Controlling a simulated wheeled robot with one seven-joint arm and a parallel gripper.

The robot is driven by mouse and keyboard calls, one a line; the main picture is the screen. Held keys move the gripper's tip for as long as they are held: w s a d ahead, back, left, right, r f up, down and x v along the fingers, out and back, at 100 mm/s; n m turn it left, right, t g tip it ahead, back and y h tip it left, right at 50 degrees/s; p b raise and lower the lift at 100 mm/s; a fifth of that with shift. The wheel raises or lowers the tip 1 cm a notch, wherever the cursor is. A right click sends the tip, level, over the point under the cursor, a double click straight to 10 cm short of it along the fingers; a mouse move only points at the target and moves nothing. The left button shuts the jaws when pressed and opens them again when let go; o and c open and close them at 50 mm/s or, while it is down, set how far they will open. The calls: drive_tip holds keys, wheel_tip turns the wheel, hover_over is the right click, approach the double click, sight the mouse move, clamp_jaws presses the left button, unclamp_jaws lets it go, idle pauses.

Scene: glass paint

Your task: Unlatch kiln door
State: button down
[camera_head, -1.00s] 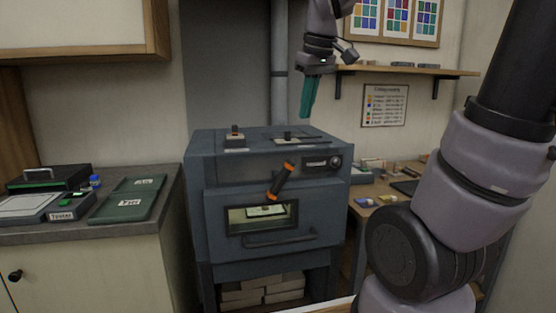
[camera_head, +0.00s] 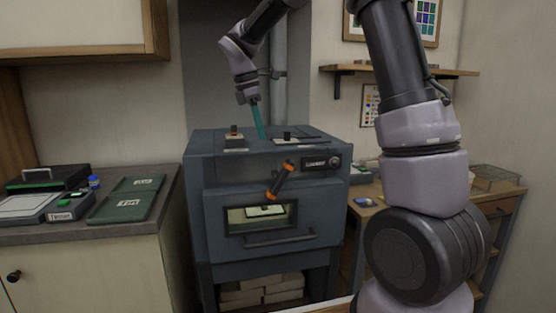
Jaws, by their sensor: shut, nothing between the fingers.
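The blue-grey kiln (camera_head: 222,205) stands in the middle of the head view. Its front door has a lit window (camera_head: 243,217) and a dark bar handle (camera_head: 280,239) below it. A black latch lever with orange bands (camera_head: 281,180) is tilted across the top of the door, its upper end leaning right. A pale piece shows inside, behind the window. My gripper (camera_head: 261,136), with teal fingers, is shut and empty. It points down over the kiln's top, above and left of the latch lever, and appears apart from it.
A switch block (camera_head: 234,139) and a dark flat plate with a knob (camera_head: 297,138) are on the kiln's top. Green trays (camera_head: 126,203) lie on the left counter. A wooden desk (camera_head: 502,188) is on the right, partly hidden by my arm. A wall shelf (camera_head: 440,73) is above.

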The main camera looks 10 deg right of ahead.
approach(282, 170)
wheel_tip(282, 170, down, 4)
drive_tip(key=a, duration=0.2)
drive_tip(key=shift+d+f, duration=0.3)
drive_tip(key=shift+d, duration=0.25)
drive_tip(key=shift+d+f, duration=0.3)
drive_tip(key=shift+d, duration=0.2)
drive_tip(key=shift+d+f, duration=0.4)
drive_tip(key=shift+d, duration=0.15)
drive_tip(key=shift+w+d, duration=0.1)
drive_tip(key=shift+w, duration=0.05)
drive_tip(key=shift+d+y, duration=0.15)
drive_tip(key=shift+y, duration=0.15)
